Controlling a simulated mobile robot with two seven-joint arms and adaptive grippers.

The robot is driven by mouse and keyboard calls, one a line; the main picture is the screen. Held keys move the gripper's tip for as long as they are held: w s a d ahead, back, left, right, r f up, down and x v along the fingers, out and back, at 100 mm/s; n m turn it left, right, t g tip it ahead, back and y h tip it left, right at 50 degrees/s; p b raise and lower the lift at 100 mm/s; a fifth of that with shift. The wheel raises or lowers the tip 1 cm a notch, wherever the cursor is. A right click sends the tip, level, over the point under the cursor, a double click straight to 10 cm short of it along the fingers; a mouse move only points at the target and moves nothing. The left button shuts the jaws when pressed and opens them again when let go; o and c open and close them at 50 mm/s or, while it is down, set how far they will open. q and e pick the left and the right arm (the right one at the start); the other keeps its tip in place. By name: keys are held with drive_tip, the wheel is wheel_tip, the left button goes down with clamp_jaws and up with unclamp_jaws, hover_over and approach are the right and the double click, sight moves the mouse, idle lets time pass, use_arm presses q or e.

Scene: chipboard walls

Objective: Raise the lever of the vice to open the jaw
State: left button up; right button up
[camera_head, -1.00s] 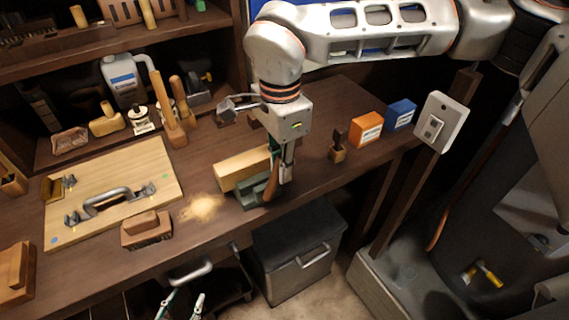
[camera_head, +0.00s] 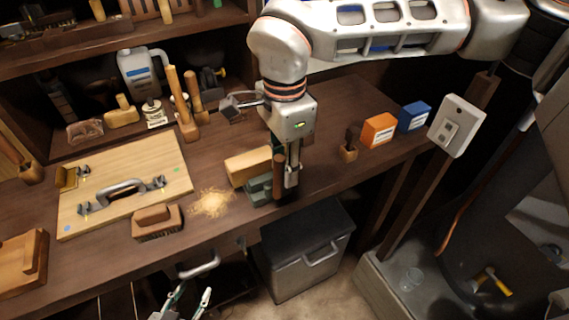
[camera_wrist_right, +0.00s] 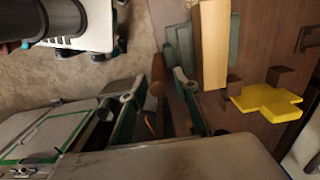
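The green vice (camera_head: 258,190) sits at the front edge of the workbench, with a pale wooden block (camera_head: 246,166) at its jaw; both also show in the right wrist view, the block (camera_wrist_right: 214,45) beside the green vice body (camera_wrist_right: 183,48). The vice's brown lever handle (camera_head: 279,172) stands nearly upright. My right gripper (camera_head: 286,178) reaches down over it from above. In the right wrist view, the handle (camera_wrist_right: 158,78) lies between the two spread fingers, with a gap visible. My left gripper (camera_head: 186,302) hangs open and empty below the bench front.
A wooden board (camera_head: 120,190) with a metal handle, a brush (camera_head: 157,222) and sawdust (camera_head: 212,202) lie left of the vice. Orange (camera_head: 378,130) and blue (camera_head: 413,116) boxes stand to the right. A grey bin (camera_head: 306,250) is under the bench. A yellow object (camera_wrist_right: 265,100) shows in the wrist view.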

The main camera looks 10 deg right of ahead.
wheel_tip(320, 180, up, 9)
drive_tip(key=p, duration=0.5)
idle(0.6)
